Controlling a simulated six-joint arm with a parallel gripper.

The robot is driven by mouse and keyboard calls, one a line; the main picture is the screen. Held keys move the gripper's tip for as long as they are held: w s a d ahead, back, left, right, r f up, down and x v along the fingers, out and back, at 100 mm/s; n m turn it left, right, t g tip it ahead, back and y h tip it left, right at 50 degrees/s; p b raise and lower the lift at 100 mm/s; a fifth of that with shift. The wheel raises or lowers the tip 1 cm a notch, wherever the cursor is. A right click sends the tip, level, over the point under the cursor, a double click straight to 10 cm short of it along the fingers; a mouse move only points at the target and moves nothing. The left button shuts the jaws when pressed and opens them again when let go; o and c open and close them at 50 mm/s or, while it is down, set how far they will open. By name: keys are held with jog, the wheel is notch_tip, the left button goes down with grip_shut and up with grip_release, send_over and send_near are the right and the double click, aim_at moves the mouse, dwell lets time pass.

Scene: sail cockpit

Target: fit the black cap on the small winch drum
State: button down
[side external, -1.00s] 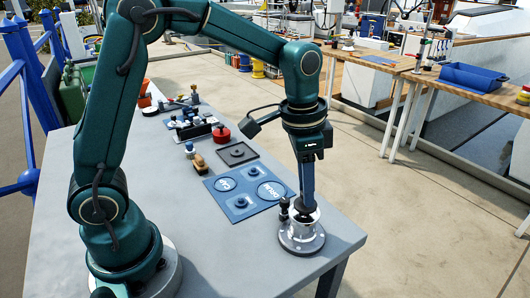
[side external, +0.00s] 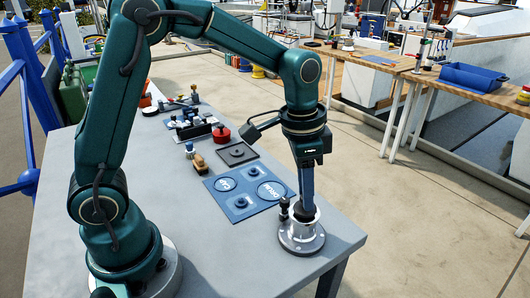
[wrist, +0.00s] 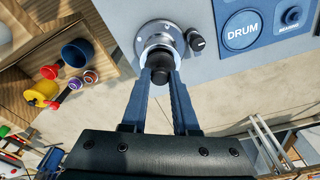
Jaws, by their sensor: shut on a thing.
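The small winch drum (side external: 301,238) is silver, with a wide bolted flange, and stands at the table's near right corner. In the wrist view its bright rim and flange (wrist: 157,30) show beyond my fingertips. My gripper (side external: 306,210) points down, slightly tilted, at the drum's top. In the wrist view my gripper (wrist: 160,72) is shut on the black cap (wrist: 160,73), which sits between the fingertips and overlaps the drum's near edge. Fingers and viewing angle hide whether the cap touches or sits in the drum.
A small black knobbed part (wrist: 197,40) stands close beside the drum. A blue mat (side external: 237,213) marked DRUM and CAP lies to the left, with a dark square tray (side external: 237,154) behind it. A red pot (side external: 221,134) and several small parts stand farther back.

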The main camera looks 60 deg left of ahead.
jog(key=shift+f, duration=0.5)
jog(key=shift+c, duration=1)
grip_release()
jog(key=shift+r, duration=2.5)
jog(key=shift+r, duration=0.1)
